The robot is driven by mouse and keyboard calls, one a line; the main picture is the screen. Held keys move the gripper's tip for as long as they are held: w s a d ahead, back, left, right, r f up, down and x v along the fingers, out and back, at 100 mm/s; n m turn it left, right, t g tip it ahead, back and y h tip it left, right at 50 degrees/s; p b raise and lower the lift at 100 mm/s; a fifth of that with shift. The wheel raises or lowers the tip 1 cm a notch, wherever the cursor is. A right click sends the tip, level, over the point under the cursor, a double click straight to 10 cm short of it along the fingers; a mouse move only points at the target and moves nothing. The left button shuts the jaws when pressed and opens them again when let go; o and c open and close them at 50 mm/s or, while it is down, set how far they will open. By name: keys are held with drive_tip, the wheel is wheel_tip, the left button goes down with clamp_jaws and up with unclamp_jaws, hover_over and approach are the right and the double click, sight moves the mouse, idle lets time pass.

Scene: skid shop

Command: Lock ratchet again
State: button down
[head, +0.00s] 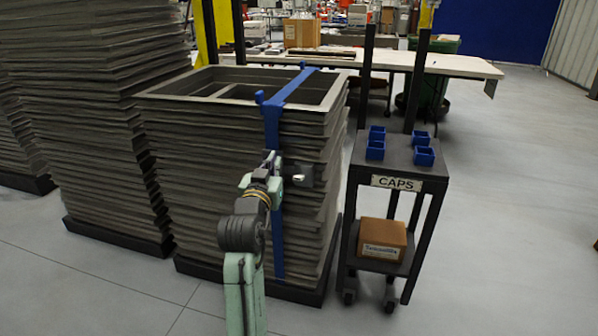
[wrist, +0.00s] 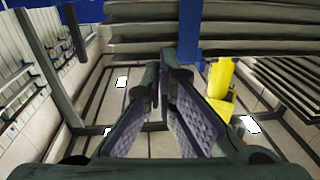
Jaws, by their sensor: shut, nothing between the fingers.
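A blue strap (head: 274,130) runs over the top of a stack of dark grey frames (head: 190,150) and down its front face. Blue caps sit on the strap at the stack's top edges, one of them a cap (head: 260,97) at the near edge. My gripper (head: 272,160) is in front of the strap at mid-height of the stack. In the wrist view, my gripper (wrist: 168,75) is shut and empty, its purple padded fingers close together. The blue strap (wrist: 189,35) shows just beyond the fingertips.
A cart (head: 400,155) labelled CAPS, with several blue caps on top and a cardboard box (head: 381,239) below, stands close on the right. Another tall stack (head: 95,110) is on the left. A yellow post (wrist: 220,78) shows in the wrist view. The front right floor is clear.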

drive_tip(key=shift+m+g+h, duration=0.4)
drive_tip(key=shift+g+h, duration=0.3)
drive_tip(key=d+f, duration=0.1)
drive_tip(key=d, duration=0.1)
drive_tip(key=d+f, duration=0.2)
drive_tip(key=shift+w+f, duration=0.1)
drive_tip(key=shift+w, duration=0.3)
drive_tip(key=p, duration=0.2)
hover_over(299, 180)
drive_tip(key=w, duration=0.1)
drive_tip(key=shift+w+d+f, duration=0.1)
drive_tip(key=shift+w+d, duration=0.1)
drive_tip(key=shift+d, duration=0.05)
drive_tip(key=f, duration=0.1)
drive_tip(key=s+f, duration=0.1)
drive_tip(key=shift+s+a+f, duration=0.2)
drive_tip(key=shift+a+f, duration=0.05)
drive_tip(key=shift+f, duration=0.15)
drive_tip(key=shift+s+f, duration=0.2)
drive_tip(key=shift+f, duration=0.35)
drive_tip(key=shift+f, duration=0.15)
